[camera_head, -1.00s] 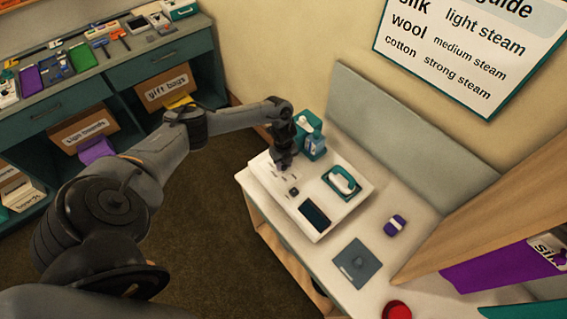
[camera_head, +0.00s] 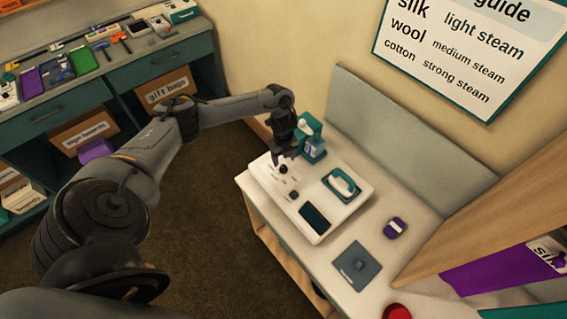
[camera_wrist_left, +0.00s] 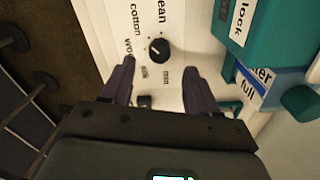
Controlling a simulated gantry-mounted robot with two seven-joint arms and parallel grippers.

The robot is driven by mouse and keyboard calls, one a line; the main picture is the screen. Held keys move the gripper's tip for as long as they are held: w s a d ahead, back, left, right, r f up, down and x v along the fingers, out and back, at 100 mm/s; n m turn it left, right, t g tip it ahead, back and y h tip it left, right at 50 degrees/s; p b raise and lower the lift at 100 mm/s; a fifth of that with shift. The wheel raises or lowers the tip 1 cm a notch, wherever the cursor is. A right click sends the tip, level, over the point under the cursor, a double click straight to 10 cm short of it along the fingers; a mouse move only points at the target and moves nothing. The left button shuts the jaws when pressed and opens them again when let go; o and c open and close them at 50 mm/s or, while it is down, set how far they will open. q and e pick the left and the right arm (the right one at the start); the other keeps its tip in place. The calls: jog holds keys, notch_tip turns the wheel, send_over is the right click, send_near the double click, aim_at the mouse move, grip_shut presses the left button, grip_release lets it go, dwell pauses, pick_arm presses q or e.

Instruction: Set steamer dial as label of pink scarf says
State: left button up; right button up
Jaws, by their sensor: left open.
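The steamer is a white slab-like unit (camera_head: 300,225) on the table, with a teal and white handpiece (camera_head: 342,184) on top. No pink scarf is visible. My right gripper is out of view.
The wall guide (camera_head: 466,46) pairs silk with light, wool with medium and cotton with strong steam.

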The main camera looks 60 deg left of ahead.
aim_at(283, 167)
pick_arm(q)
jog(key=shift+r, duration=2.55)
